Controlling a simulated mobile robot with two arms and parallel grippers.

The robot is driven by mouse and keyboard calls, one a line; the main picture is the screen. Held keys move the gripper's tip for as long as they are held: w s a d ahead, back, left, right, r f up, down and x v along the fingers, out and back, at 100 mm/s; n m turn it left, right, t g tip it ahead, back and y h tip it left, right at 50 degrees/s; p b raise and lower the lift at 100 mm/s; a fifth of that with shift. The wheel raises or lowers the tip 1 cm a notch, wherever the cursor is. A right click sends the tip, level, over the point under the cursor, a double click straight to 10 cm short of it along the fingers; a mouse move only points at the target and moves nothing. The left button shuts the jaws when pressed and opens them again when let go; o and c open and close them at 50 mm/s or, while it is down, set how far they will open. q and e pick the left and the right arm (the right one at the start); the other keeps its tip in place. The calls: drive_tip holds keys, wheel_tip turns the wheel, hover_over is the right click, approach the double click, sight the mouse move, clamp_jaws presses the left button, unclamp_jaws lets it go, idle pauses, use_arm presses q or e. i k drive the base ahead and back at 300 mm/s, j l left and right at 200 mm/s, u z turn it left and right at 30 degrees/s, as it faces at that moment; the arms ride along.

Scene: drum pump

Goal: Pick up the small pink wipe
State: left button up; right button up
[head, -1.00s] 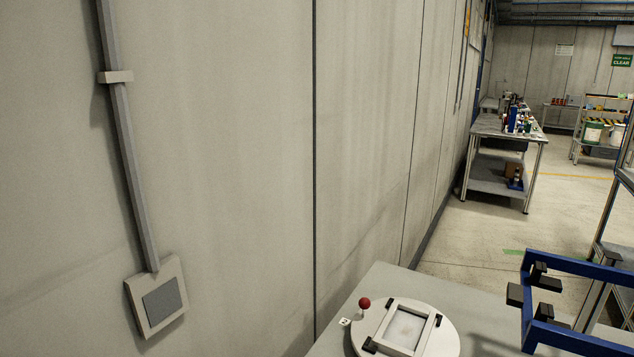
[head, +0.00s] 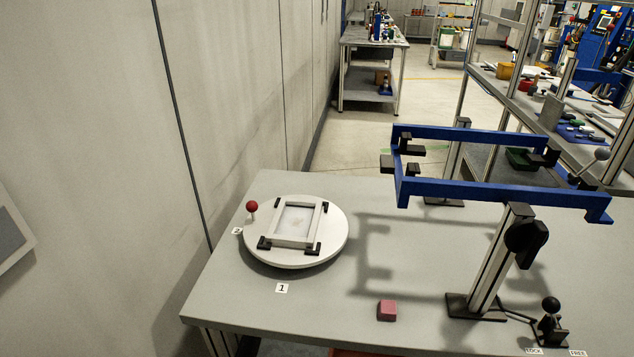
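A small pink block-like thing (head: 387,310), which looks like the pink wipe, lies on the grey table (head: 225,300) near its front edge in the head view. It sits left of the base of a post that carries a blue frame. Nothing touches it. Neither of my grippers shows in the head view.
A round white turntable (head: 330,245) with a red knob (head: 252,207) and a rectangular frame stands at the table's left. The blue frame (head: 500,191) overhangs the table at right. A black-knobbed lever (head: 550,310) stands front right. A wall borders the left; floor lies beyond.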

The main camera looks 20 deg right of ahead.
sight(387, 309)
drive_tip(key=z, duration=1.15)
